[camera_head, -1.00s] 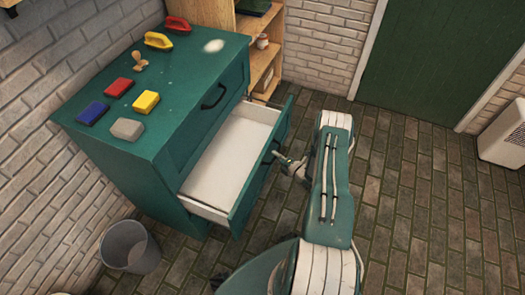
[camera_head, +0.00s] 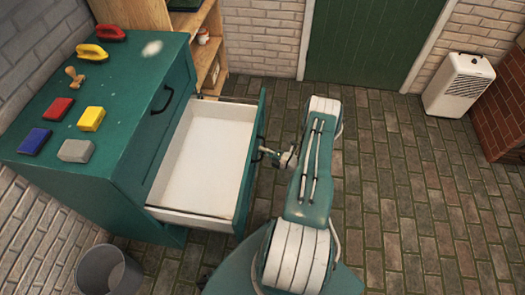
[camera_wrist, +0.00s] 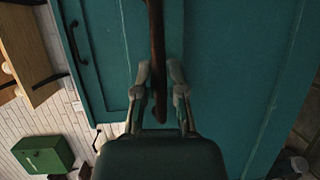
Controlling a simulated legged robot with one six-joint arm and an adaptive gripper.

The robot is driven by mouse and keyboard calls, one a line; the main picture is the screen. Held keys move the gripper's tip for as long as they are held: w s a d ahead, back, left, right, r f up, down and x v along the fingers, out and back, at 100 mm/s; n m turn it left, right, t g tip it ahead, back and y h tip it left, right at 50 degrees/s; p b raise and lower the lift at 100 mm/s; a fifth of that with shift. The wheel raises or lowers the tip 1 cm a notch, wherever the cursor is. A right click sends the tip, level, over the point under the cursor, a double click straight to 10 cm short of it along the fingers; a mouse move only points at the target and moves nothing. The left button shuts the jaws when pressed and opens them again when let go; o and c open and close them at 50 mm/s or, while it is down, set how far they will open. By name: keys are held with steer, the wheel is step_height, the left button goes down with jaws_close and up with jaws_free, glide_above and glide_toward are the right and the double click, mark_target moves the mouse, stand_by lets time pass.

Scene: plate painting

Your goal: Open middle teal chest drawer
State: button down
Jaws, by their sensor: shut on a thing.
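The teal chest (camera_head: 125,150) stands on the left in the head view. Its middle drawer (camera_head: 205,160) is pulled well out, with a white, empty inside. The drawer's dark handle (camera_head: 262,142) is on its teal front, which faces right. My gripper (camera_head: 283,157) is at this handle, partly hidden by my arm. In the wrist view my gripper's two fingers (camera_wrist: 160,95) are on either side of the dark handle bar (camera_wrist: 157,60), shut on it. The teal drawer front (camera_wrist: 225,70) fills much of that view.
Coloured blocks, two handled tools and a wooden stamp (camera_head: 74,76) lie on the chest top. A grey bin (camera_head: 108,270) stands at the front left. A wooden shelf (camera_head: 208,45) is behind the chest. The brick floor to the right is clear up to a white heater (camera_head: 459,85).

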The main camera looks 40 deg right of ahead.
steer(key=c, duration=0.7)
jaws_free()
steer(key=shift+s+a+f, duration=0.1)
steer(key=shift+a+f, duration=0.05)
steer(key=shift+f, duration=0.1)
steer(key=shift+r, duration=0.1)
steer(key=v, duration=1.1)
steer(key=shift+s+d, duration=0.25)
steer(key=shift+s, duration=0.1)
